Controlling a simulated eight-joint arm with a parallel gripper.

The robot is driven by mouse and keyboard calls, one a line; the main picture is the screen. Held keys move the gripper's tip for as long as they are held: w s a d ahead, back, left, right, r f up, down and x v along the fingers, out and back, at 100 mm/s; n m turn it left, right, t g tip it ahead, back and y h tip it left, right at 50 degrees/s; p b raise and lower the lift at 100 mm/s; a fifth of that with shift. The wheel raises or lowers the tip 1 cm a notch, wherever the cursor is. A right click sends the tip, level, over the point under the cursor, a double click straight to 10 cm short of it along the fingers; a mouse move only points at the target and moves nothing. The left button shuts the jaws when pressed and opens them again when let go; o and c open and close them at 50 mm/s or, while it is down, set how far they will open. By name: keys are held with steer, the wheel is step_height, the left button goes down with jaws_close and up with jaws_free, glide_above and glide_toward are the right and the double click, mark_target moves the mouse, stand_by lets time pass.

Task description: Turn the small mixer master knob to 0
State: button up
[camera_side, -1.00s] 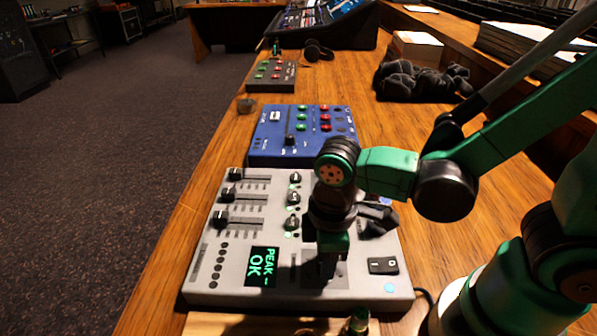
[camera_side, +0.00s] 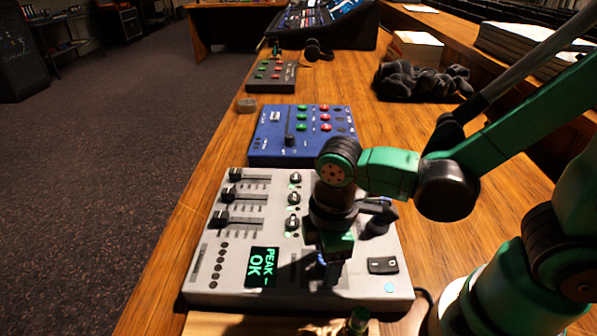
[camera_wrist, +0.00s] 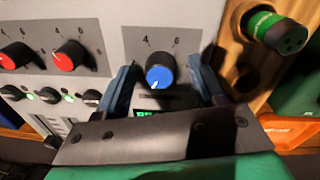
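The small mixer (camera_side: 230,272) is the light grey box at the front of the desk in the side view. Its blue-capped knob (camera_wrist: 160,72) shows in the wrist view, with a white mark toward the lower left and the numbers 4 and 6 printed above it. I take this as the master knob. My gripper (camera_wrist: 163,66) is open, with one blue finger on each side of the knob and gaps between. In the side view my gripper (camera_side: 327,280) is low over the mixer's front right and hides most of the knob. The mixer's screen (camera_side: 262,267) reads "PEAK – OK".
Red-capped knobs (camera_wrist: 68,56) sit left of the blue one. A blue unit (camera_side: 268,142) stands behind the mixer, and dark cloth (camera_side: 425,82) lies at the back right.

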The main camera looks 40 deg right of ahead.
stand_by(0.3)
steer(key=shift+s+r, duration=0.1)
steer(key=shift+r, duration=2.7)
steer(key=w+d+r+m+t, duration=0.3)
steer(key=d+m+t, duration=0.3)
steer(key=d+m, duration=0.3)
steer(key=shift+w+r+m+t, duration=0.3)
steer(key=shift+w+m, duration=0.55)
steer(key=shift+m, duration=0.35)
